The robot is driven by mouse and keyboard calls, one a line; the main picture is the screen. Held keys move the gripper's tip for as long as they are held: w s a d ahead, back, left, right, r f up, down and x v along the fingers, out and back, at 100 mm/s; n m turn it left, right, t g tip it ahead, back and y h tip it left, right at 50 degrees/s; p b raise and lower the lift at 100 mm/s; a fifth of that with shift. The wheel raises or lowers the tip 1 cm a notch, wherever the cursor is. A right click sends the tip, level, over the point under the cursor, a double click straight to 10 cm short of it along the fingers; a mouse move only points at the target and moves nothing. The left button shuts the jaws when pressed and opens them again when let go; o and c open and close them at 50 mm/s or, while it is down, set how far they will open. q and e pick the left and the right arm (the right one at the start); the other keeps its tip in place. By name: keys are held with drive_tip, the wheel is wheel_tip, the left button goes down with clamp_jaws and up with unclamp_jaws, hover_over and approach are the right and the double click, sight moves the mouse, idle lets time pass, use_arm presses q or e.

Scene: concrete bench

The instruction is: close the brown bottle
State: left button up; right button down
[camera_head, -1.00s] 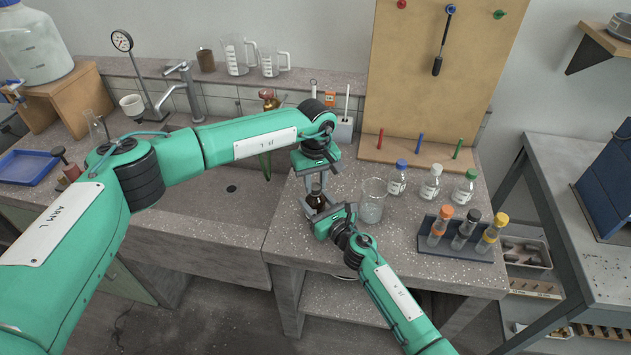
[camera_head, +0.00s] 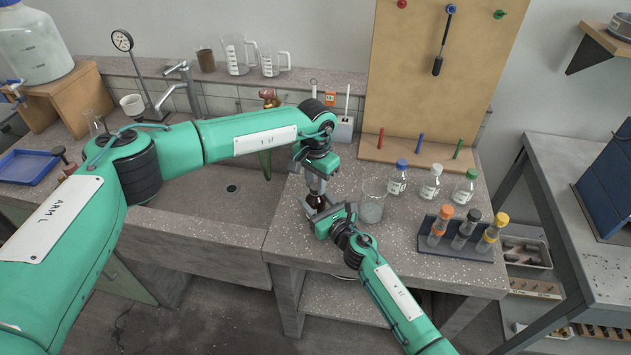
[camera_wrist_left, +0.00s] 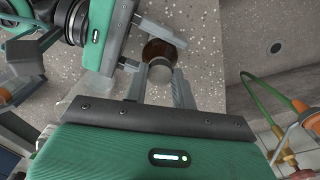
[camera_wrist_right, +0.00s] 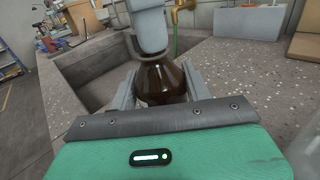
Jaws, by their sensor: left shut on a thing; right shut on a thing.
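The brown bottle (camera_head: 315,201) stands upright near the bench's front left part, beside the sink. My right gripper (camera_head: 322,212) is shut around its body from the front; the bottle fills the space between the fingers in the right wrist view (camera_wrist_right: 162,84). My left gripper (camera_head: 317,186) points down from above and is shut on a round grey cap (camera_wrist_left: 160,71) over the bottle's mouth. The left fingers hide the cap in the right wrist view. I cannot tell how far the cap is seated on the neck.
A glass beaker (camera_head: 372,200) stands close right of my right gripper. Several capped bottles, like the blue-capped one (camera_head: 398,178), and a vial rack (camera_head: 455,249) stand further right. The sink (camera_head: 205,215) opens on the left. A pegboard (camera_head: 440,80) stands behind.

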use_arm(q)
drive_tip(key=o, duration=0.9)
drive_tip(key=shift+o, duration=0.2)
drive_tip(key=shift+r, duration=2.25)
drive_tip(key=shift+c, duration=0.5)
